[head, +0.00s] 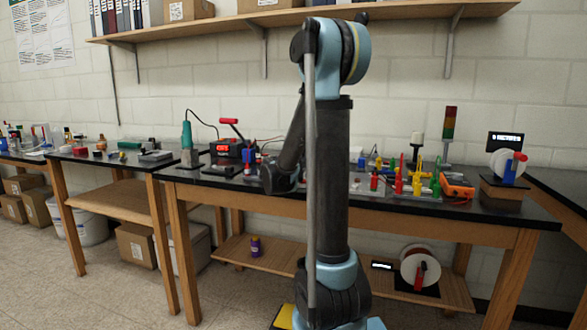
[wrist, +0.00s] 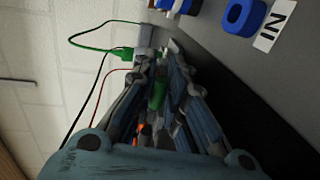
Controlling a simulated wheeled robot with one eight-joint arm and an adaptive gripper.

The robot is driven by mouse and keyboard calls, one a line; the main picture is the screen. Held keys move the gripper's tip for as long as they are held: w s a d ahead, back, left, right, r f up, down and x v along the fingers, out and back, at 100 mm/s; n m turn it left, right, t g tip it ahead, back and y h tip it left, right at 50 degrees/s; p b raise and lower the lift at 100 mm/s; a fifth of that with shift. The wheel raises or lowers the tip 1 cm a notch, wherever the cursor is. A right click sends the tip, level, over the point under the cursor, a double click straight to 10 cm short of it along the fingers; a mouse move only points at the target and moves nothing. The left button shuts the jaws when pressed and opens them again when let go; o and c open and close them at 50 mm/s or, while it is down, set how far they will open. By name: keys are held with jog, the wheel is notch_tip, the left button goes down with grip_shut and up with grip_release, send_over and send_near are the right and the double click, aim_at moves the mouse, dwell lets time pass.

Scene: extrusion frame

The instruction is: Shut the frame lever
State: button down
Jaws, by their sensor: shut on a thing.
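My gripper (wrist: 166,58) reaches away from the camera in the wrist view, its fingers drawn together. A green piece (wrist: 157,94) shows between the fingers; I cannot tell whether it is the lever. In the head view my arm hides the gripper. A red-handled lever (head: 229,121) stands raised and tilted above a black device with a red display (head: 226,148), left of my arm. I cannot tell for certain which part is the frame lever.
In the head view a green tool (head: 187,140) stands further left.

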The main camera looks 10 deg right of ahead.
jog(key=shift+s+f, duration=0.1)
jog(key=shift+f, duration=0.05)
jog(key=c, duration=1.6)
grip_release()
jog(key=shift+c, duration=0.2)
jog(key=shift+s+a, duration=0.2)
jog(key=v, duration=1)
jog(key=shift+s+a, duration=0.15)
jog(key=shift+s, duration=0.05)
jog(key=shift+s+a, duration=0.15)
jog(key=shift+s, duration=0.15)
jog(key=shift+s, duration=0.1)
